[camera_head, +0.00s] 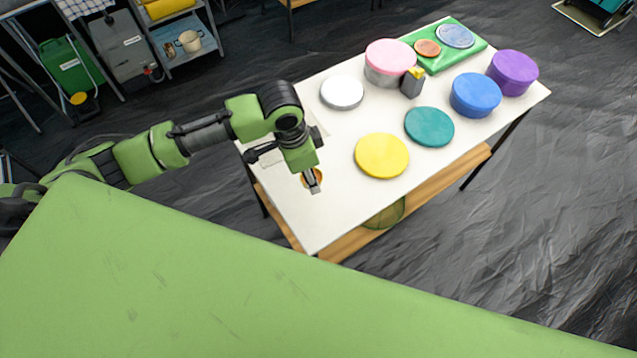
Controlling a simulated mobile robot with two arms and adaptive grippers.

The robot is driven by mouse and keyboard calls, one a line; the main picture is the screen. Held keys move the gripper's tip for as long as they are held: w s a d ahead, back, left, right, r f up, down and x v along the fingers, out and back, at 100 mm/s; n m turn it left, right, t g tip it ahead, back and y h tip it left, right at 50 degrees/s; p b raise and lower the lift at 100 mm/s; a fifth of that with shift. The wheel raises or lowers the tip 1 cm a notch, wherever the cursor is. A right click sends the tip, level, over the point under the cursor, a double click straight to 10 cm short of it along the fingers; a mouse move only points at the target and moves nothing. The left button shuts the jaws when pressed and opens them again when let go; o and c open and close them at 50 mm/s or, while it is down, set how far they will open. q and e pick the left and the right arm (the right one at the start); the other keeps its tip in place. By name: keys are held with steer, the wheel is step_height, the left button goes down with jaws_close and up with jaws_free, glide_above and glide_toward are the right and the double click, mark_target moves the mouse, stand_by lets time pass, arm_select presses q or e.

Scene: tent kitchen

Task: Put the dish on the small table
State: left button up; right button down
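A white table (345,205) with a wooden lower shelf stands in the middle of the view. My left gripper (315,187) points down over its near left part. A small orange-brown round dish (319,176) shows right behind the fingers and is partly hidden by them. I cannot tell whether the fingers hold it or only stand in front of it, nor whether it touches the tabletop. My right gripper is not in view.
On the table are a yellow disc (382,156), a teal disc (429,127), a white round lid (342,92), pink (390,60), blue (475,95) and purple (512,72) round tins, and a dark grey block (411,83). A green board (470,48) carries two small discs. The near left tabletop is clear.

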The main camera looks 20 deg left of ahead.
arm_select(q)
steer(key=shift+w+d+f, duration=0.25)
steer(key=shift+d+f, duration=0.6)
steer(key=shift+f, duration=0.2)
steer(key=shift+d+f+p, duration=0.15)
steer(key=shift+f+p, duration=0.3)
steer(key=shift+f, duration=1.35)
steer(key=shift+f, duration=0.15)
steer(key=o, duration=0.9)
steer(key=r, duration=0.4)
steer(key=a+r, duration=0.1)
steer(key=r, duration=0.3)
steer(key=s+r, duration=0.1)
steer(key=r, duration=0.3)
steer(key=shift+s+a+r, duration=0.1)
steer(key=shift+a, duration=0.25)
steer(key=shift+d, duration=0.1)
